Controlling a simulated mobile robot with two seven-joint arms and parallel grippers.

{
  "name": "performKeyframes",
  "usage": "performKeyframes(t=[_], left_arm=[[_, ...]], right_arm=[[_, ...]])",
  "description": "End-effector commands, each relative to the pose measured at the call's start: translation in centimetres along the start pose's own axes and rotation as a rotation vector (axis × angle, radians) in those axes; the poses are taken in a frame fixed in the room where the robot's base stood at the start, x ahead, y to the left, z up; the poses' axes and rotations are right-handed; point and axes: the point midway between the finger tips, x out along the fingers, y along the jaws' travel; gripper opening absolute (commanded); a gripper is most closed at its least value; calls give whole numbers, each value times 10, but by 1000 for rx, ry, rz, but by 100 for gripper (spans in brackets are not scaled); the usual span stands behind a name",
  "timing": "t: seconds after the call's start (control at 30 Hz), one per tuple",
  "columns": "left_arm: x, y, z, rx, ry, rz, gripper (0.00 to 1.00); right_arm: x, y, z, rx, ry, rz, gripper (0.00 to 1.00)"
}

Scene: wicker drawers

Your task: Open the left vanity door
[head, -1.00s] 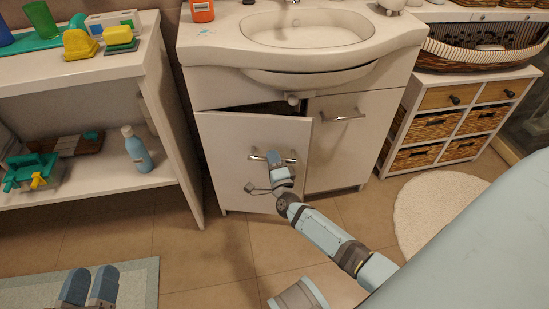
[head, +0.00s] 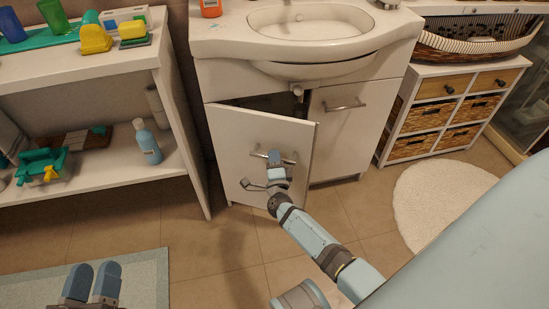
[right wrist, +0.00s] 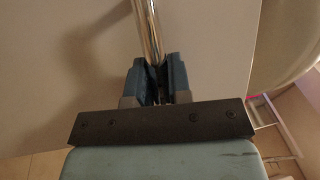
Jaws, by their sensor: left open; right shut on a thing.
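The white vanity (head: 293,86) stands under the sink in the head view. Its left door (head: 238,137) is partly open, swung out towards me on its left edge, with a dark gap along its top and right side. My right gripper (head: 277,160) is shut on the left door's metal bar handle (head: 289,159). In the right wrist view the fingers (right wrist: 156,82) close around the shiny handle (right wrist: 147,28). The right door (head: 338,130) is closed. My left gripper (head: 92,281) is open and empty above the mat at lower left, away from the vanity.
A white shelf unit (head: 187,135) with a blue bottle (head: 147,142) stands left of the vanity. A wicker drawer unit (head: 448,110) stands to the right. A round white rug (head: 440,195) and a grey mat (head: 140,275) lie on the tiled floor, with bare tiles before the vanity.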

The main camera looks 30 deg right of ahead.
Motion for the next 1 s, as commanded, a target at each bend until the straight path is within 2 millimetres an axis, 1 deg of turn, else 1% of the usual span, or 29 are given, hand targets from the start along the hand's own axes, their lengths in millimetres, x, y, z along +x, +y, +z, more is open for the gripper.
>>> performKeyframes(t=[0.4, 0.43, 0.47, 0.5, 0.53, 1.0], left_arm=[[4, -1, -5, 6, 16, 3, 43], [4, -1, -6, 6, 16, 3, 43], [4, -1, -6, 6, 16, 3, 43], [4, -1, -6, 6, 15, 2, 43], [4, -1, -5, 6, 15, 2, 43], [0, 0, 1, -2, 1, -2, 43]], right_arm=[[0, 0, 0, 0, 2, 1, 0], [0, 0, 0, 0, 2, 1, 23], [0, 0, 0, 0, 2, 1, 30], [0, 0, 0, 0, 2, 1, 39], [0, 0, 0, 0, 2, 1, 44], [-2, 1, 2, 0, 2, 1, 44]])
